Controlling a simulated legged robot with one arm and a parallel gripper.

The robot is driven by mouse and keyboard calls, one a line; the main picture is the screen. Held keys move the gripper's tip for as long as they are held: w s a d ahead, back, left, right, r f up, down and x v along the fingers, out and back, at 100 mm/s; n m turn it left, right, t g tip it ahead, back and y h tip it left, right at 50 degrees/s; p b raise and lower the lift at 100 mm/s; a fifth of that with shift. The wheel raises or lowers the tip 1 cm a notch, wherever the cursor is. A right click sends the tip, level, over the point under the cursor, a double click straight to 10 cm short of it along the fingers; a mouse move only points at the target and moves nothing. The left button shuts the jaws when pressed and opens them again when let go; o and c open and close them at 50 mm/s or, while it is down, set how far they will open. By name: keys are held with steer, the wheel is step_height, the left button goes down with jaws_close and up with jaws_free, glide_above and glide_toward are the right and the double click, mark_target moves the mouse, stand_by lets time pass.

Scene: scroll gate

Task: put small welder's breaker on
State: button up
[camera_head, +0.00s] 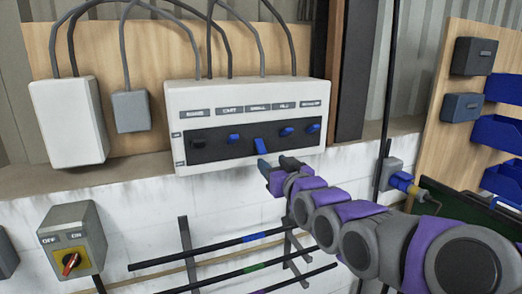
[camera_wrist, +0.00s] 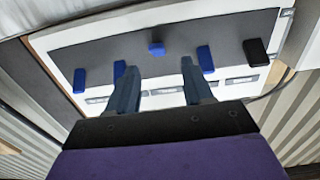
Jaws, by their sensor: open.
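The white breaker box (camera_head: 246,95) hangs on the wall with a dark strip holding a row of breaker levers. The middle lever (camera_head: 260,146), under a label that seems to read "SMALL", is blue and hangs lower than its neighbours. In the wrist view the middle lever (camera_wrist: 156,48) shows beyond and between my fingertips, apart from them. My gripper (camera_head: 273,164) is open and empty, just below the box's lower edge in the head view; it also shows in the wrist view (camera_wrist: 158,68).
Blue levers (camera_head: 234,137) (camera_head: 286,131) flank the middle one; a black lever (camera_head: 197,139) is at the left end. A grey box with a red rotary switch (camera_head: 71,262) is at lower left. Rods on a rack (camera_head: 250,268) lie below. Blue bins (camera_head: 497,132) hang at right.

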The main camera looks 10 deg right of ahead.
mark_target(264, 152)
steer(key=w+p, duration=0.1)
steer(key=w, duration=0.7)
steer(key=shift+a, duration=0.2)
steer(key=shift+w+a, duration=0.4)
steer(key=shift+w, duration=0.1)
steer(key=shift+w+a, duration=0.1)
steer(key=shift+a, duration=0.15)
steer(key=shift+d, duration=0.3)
steer(key=c, duration=0.4)
steer(key=shift+a, duration=0.1)
jaws_close()
